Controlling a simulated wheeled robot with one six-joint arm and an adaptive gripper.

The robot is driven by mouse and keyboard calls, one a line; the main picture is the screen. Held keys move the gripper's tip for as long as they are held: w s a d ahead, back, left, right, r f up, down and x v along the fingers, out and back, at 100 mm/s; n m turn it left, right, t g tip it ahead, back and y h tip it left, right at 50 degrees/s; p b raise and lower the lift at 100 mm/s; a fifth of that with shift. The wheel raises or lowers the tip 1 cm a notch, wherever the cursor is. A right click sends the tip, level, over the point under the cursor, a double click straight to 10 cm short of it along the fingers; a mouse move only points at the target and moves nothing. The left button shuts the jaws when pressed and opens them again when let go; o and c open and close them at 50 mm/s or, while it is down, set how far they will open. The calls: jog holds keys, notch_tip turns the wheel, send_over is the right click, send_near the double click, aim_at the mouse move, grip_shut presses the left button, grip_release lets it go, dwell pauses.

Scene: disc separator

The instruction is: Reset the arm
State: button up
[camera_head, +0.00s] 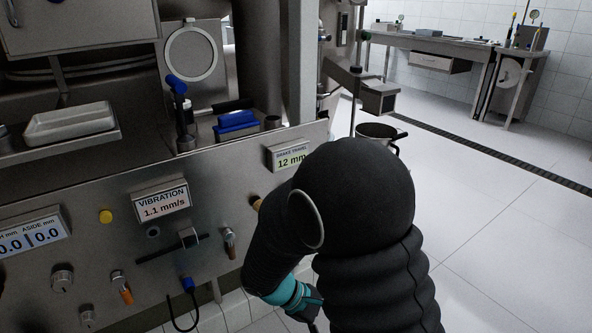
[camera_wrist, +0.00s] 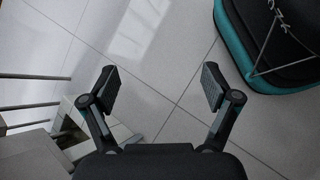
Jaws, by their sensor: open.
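My gripper (camera_wrist: 157,92) is open and empty in the wrist view. Its two fingers stand wide apart above a pale tiled floor, with nothing between them. In the head view my black-sleeved arm fills the lower middle, in front of the separator's control panel (camera_head: 85,235). The wrist end, with a teal band, points down at the bottom edge, and the fingertips are not clearly seen there.
The panel carries a vibration display (camera_head: 162,202), a brake display (camera_head: 290,155), knobs and levers close left of my arm. A pot (camera_head: 378,131) stands behind the arm. Open floor (camera_head: 500,215) lies right, with a workbench (camera_head: 440,44) at the back.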

jog(key=s+d+r+m+t+y, duration=0.3)
jog(key=s+r+m+y, duration=0.1)
jog(key=r, duration=0.7)
jog(key=s+d+r+m+t+y, duration=0.3)
jog(key=s+r+m, duration=0.4)
jog(key=r, duration=0.3)
jog(key=shift+s+d+r+m+y, duration=0.3)
jog(key=shift+d+m+y, duration=0.2)
jog(key=shift+y, duration=0.5)
